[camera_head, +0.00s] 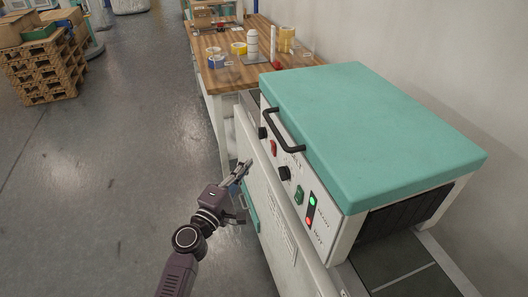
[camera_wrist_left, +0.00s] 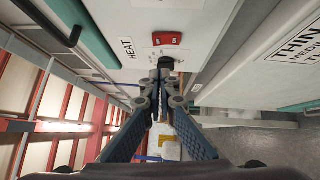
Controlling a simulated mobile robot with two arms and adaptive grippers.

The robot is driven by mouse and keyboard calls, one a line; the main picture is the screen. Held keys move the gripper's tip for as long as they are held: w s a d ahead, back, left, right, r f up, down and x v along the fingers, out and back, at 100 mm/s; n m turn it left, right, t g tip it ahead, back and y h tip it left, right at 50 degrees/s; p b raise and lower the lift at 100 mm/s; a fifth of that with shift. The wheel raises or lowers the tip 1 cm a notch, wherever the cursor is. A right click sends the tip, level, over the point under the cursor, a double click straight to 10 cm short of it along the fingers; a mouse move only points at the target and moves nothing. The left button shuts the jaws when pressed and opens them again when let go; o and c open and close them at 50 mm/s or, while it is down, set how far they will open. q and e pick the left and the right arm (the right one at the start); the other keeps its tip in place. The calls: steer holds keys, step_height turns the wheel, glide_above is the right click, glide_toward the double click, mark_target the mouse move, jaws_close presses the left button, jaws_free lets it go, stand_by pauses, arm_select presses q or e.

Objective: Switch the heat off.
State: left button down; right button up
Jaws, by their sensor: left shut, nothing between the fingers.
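The heat machine has a teal lid (camera_head: 375,125) and a white front panel. A red rocker switch (camera_head: 273,147) is on the panel. The wrist view shows the red switch (camera_wrist_left: 167,38) beside a HEAT label (camera_wrist_left: 127,47). My left gripper (camera_head: 246,166) is in front of the panel, to the left of the red switch in the head view. Its fingers (camera_wrist_left: 160,88) are shut and empty. In the wrist view their tips are just below a black knob (camera_wrist_left: 166,60), which lies between them and the switch; contact cannot be told. My right gripper is out of view.
The panel also carries a black knob (camera_head: 284,173), a green switch (camera_head: 299,196), a lit green lamp (camera_head: 312,200) and a red lamp (camera_head: 309,223). A black handle (camera_head: 283,130) juts from the lid. A wooden table (camera_head: 235,75) with tapes stands behind.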

mark_target(271, 143)
arm_select(q)
steer(key=w+d, duration=0.4)
steer(key=d, duration=0.1)
steer(key=shift+w+d+r, duration=0.2)
steer(key=shift+d+r, duration=0.05)
steer(key=shift+r, duration=0.1)
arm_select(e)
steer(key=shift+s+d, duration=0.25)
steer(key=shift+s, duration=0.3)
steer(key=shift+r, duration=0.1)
arm_select(q)
steer(key=p, duration=0.1)
steer(key=r+p, duration=0.1)
steer(key=p, duration=0.1)
steer(key=shift+w+d+g, duration=0.1)
steer(key=shift+d+g, duration=0.15)
steer(key=shift+g, duration=0.05)
steer(key=shift+f+m+b, duration=0.3)
steer(key=shift+f+b, duration=0.05)
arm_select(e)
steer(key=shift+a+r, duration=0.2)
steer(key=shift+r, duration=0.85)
